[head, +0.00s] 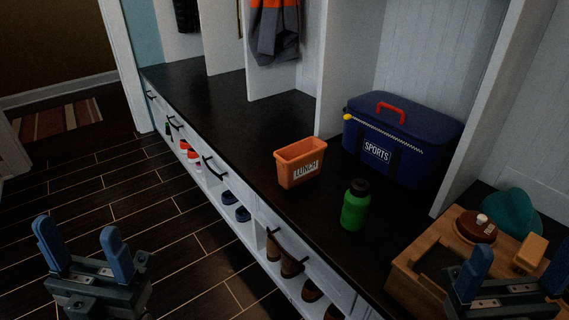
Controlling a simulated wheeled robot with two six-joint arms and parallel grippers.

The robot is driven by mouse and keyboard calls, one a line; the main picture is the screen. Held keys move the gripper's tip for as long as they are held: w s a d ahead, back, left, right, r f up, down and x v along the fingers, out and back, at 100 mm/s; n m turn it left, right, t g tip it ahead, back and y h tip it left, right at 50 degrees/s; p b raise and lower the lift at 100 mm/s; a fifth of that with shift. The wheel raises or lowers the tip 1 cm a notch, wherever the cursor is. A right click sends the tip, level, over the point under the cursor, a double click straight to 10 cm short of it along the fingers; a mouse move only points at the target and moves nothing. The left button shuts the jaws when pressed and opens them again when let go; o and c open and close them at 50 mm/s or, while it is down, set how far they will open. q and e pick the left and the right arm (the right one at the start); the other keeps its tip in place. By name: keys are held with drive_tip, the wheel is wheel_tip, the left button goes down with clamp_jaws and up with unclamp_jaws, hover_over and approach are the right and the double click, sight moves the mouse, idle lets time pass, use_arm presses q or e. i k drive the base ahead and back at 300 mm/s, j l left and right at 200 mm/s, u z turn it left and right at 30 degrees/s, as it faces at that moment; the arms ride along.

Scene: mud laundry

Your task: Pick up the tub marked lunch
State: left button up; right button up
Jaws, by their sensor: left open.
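The orange tub marked LUNCH (288,173) stands upright on the dark bench top, near its front edge. Its label faces forward and to the right. My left gripper (78,242) is at the lower left, over the floor, open and empty, well away from the tub. My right gripper (515,268) is at the lower right, in front of the wooden box, partly cut off by the frame edge. Its two blue fingers show apart with nothing seen between them.
A green bottle (355,206) stands right of the tub. A blue SPORTS cooler bag (420,130) sits behind it. A wooden box (405,268) with a brown item and a teal cap (512,212) is at the right. Shoe cubbies (255,232) run below the bench; the floor (130,200) is clear.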

sight(298, 162)
drive_tip(key=i+j+z, duration=0.15)
drive_tip(key=j+z, duration=0.2)
drive_tip(key=i+j+z, duration=0.15)
drive_tip(key=j+z, duration=0.15)
drive_tip(key=i+j+z, duration=0.1)
drive_tip(key=j+z, duration=0.25)
